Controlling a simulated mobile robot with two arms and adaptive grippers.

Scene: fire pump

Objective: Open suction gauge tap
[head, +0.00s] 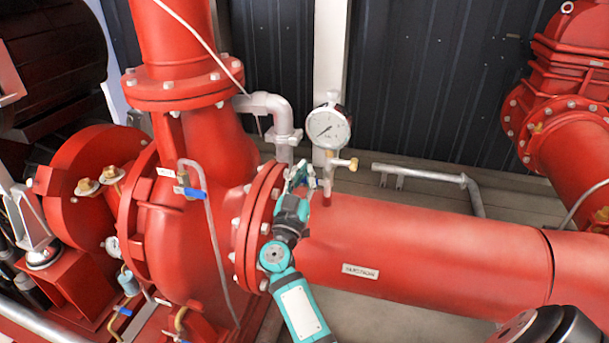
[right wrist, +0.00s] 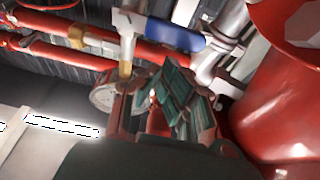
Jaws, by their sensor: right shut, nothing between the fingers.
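The suction gauge (head: 328,127) is a round white dial above the red suction pipe (head: 420,245) in the head view. Below it is its tap (head: 342,162), with brass fittings and a stem down to the pipe. In the right wrist view, the tap's blue lever (right wrist: 176,33) extends right from the fitting, and the gauge (right wrist: 103,95) shows partly behind my fingers. My right gripper (head: 301,174) is shut and empty, just left of the tap stem. Its fingers (right wrist: 165,92) point toward the lever; I cannot tell whether they touch it. My left gripper is out of view.
A grey elbow pipe (head: 274,108) stands close behind my right gripper. The bolted red flange (head: 259,225) is just left of my right wrist. Another blue-handled valve (head: 188,191) with a grey hose sits further left. Open space lies right of the gauge, above the pipe.

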